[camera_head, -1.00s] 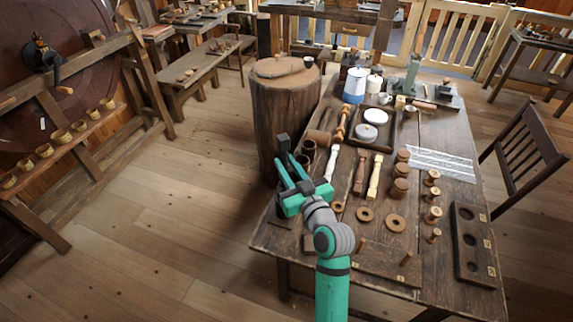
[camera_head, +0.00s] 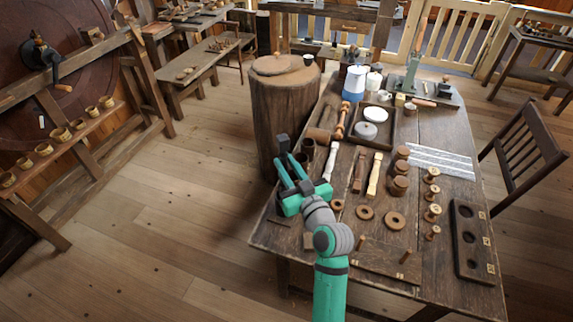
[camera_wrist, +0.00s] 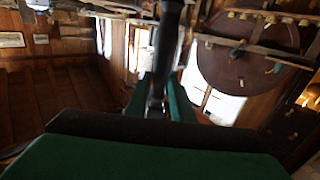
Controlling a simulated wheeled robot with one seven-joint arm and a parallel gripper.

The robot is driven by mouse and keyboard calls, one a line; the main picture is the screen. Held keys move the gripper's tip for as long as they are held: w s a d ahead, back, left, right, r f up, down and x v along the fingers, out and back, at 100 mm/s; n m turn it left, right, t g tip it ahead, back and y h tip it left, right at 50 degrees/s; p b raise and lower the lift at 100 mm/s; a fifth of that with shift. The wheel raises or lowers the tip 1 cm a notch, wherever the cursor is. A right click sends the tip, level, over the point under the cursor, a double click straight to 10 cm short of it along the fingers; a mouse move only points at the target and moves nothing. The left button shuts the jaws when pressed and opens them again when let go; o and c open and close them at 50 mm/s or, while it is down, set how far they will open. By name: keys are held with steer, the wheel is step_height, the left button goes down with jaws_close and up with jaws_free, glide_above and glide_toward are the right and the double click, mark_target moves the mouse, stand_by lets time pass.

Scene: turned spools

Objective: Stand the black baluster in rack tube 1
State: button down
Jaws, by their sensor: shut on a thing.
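My gripper (camera_head: 291,168), with green fingers, is over the left edge of the table. It is shut on the black baluster (camera_head: 283,143), whose dark end stands up above the fingers. In the wrist view the baluster (camera_wrist: 167,45) is a dark, blurred shaft between the fingers (camera_wrist: 158,100). Its lower part is hidden by the gripper.
A white baluster (camera_head: 331,160), a brown one (camera_head: 360,172) and a pale one (camera_head: 375,174) lie on the table (camera_head: 420,205). Wooden rings (camera_head: 394,221), spools (camera_head: 432,213) and a holed board (camera_head: 472,242) are to the right. A tall stump (camera_head: 285,115) stands close behind.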

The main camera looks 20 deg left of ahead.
steer(key=shift+f, duration=0.45)
steer(key=shift+f, duration=0.1)
steer(key=shift+f, duration=1.15)
steer(key=shift+f, duration=0.1)
steer(key=shift+f, duration=1.45)
steer(key=c, duration=1.5)
jaws_free()
steer(key=shift+o, duration=0.2)
